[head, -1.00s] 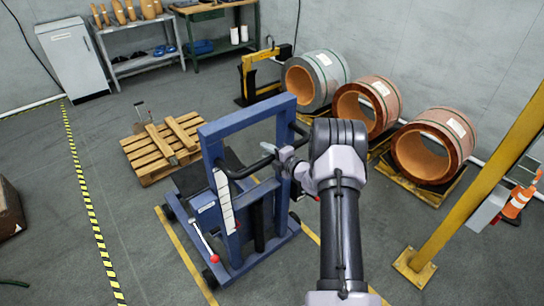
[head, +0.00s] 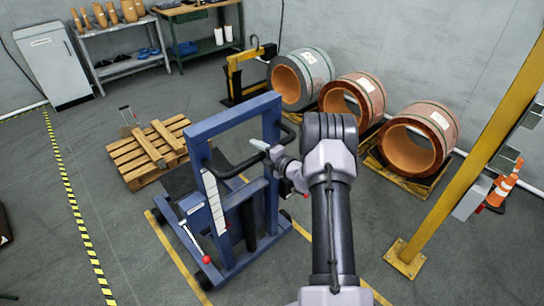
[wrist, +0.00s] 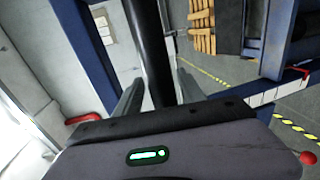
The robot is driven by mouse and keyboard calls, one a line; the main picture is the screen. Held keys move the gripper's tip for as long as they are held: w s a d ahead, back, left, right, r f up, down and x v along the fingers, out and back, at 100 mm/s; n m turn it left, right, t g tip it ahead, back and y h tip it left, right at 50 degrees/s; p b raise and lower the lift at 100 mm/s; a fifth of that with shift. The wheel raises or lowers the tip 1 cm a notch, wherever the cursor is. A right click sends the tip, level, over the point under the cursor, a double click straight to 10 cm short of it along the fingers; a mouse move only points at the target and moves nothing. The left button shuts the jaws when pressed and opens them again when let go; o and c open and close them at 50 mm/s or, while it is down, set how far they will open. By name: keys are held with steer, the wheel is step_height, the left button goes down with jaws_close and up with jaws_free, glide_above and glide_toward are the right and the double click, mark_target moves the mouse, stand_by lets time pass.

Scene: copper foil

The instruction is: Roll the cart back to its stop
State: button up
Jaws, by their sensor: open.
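The cart (head: 232,262) is a blue steel frame on black wheels, with a black handle bar (head: 237,168) across its upright posts. It stands between yellow floor lines. My gripper (head: 268,152) is at the right part of that handle. In the wrist view, the open gripper's two grey fingers (wrist: 158,88) lie on either side of a black bar (wrist: 150,40), which looks like the handle. Whether they touch it I cannot tell. A lever with a red ball (head: 206,259) hangs low on the cart's near side. I cannot make out the stop.
A wooden pallet (head: 128,163) lies behind the cart to the left. Copper coils (head: 410,150) sit on pallets to the right. The floor on the left is open.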

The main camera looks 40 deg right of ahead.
steer(key=p+v, duration=0.2)
steer(key=v, duration=1.3)
steer(key=shift+s+r, duration=0.2)
steer(key=shift+s, duration=0.05)
